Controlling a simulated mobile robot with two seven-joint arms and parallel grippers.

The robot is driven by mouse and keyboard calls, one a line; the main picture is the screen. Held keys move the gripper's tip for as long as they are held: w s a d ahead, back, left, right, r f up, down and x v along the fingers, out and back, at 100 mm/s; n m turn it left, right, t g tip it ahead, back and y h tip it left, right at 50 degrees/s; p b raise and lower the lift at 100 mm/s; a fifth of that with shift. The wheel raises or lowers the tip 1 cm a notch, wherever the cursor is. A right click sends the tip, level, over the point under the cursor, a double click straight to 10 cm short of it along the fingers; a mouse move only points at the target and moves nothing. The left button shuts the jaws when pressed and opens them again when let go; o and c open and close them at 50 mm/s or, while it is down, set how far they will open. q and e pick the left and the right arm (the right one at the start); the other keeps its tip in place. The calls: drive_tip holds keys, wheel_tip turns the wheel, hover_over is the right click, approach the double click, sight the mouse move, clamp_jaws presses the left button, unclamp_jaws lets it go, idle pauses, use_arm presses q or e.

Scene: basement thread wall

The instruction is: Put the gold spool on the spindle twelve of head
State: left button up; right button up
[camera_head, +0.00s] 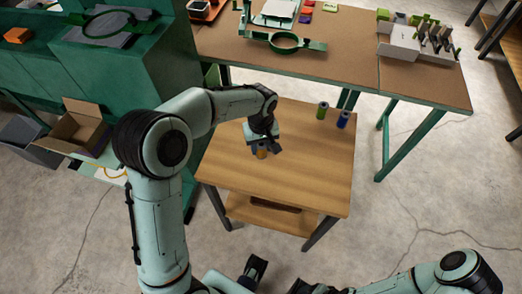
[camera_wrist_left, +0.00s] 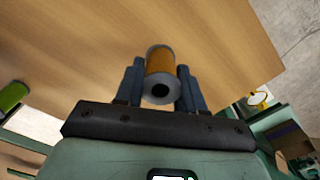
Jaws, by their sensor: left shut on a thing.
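The gold spool (camera_head: 261,154) is between the fingers of my left gripper (camera_head: 264,148), over the middle of the small wooden table (camera_head: 215,168). In the left wrist view the gold spool (camera_wrist_left: 160,66) has grey ends with a dark hole facing the camera. Both dark fingers of the left gripper (camera_wrist_left: 160,88) touch its sides. I cannot tell whether its far end touches the table. I cannot make out spindle twelve or the head. My right arm (camera_head: 425,280) shows at the bottom right; its fingers are not clear.
A green spool (camera_head: 322,110) and a blue spool (camera_head: 342,119) stand near the small table's back right corner. A long workbench (camera_head: 350,68) with hoops and a white box (camera_head: 398,42) is behind. Green machinery (camera_head: 150,60) and an open cardboard box (camera_head: 75,128) are at left.

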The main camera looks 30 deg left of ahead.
sight(261, 151)
use_arm(q)
drive_tip(key=shift+f, duration=1.5)
drive_tip(key=shift+f, duration=0.2)
drive_tip(key=o, duration=1)
drive_tip(key=shift+r, duration=0.15)
drive_tip(key=shift+r, duration=0.3)
wheel_tip(261, 151, up, 12)
drive_tip(key=shift+f+p, duration=0.2)
drive_tip(key=shift+p, duration=0.4)
